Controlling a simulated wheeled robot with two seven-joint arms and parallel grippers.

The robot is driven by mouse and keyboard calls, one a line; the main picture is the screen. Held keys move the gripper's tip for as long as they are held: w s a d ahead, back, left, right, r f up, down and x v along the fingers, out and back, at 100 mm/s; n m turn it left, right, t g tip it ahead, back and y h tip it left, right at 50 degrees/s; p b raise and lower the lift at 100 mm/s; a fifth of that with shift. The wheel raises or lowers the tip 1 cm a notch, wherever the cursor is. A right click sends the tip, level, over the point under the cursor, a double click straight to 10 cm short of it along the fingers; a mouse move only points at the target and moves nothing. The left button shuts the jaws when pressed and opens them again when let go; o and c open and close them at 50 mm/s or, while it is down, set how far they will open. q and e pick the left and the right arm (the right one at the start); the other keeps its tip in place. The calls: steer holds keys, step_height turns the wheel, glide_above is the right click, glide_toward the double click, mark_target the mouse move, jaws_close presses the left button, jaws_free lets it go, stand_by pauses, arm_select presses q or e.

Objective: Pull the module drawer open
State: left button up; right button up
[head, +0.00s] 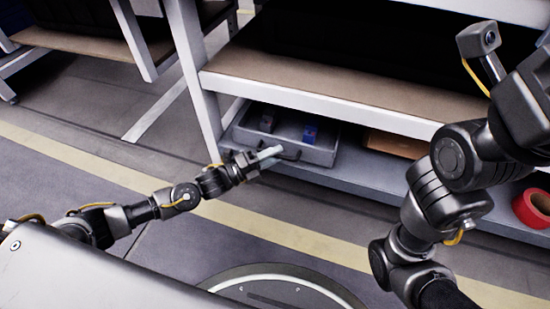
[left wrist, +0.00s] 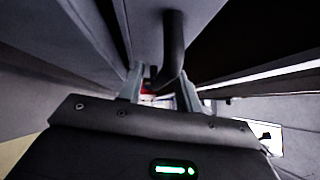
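The module drawer (head: 318,155) is a grey, shallow, open-topped box low under the workbench, on its lower shelf. Part of its inside shows, with small blue and dark parts (head: 309,134) in it. A dark curved handle (head: 291,155) is on its front. My left gripper (head: 268,154) is at the left part of this handle. In the left wrist view, the dark handle (left wrist: 173,45) runs between the two spread fingers of my left gripper (left wrist: 160,80). Gaps show beside the bar, and I cannot tell whether either finger touches it. My right arm is at the right; its gripper is out of view.
The workbench's brown board (head: 330,85) overhangs the drawer, and a white leg (head: 192,70) stands just left of it. A brown box (head: 395,144) and a red tape roll (head: 533,207) are on the lower shelf to the right. The floor in front is clear.

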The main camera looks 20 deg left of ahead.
arm_select(q)
steer(key=shift+w+d, duration=0.2)
steer(key=shift+d, duration=0.05)
jaws_close()
steer(key=shift+s, duration=0.15)
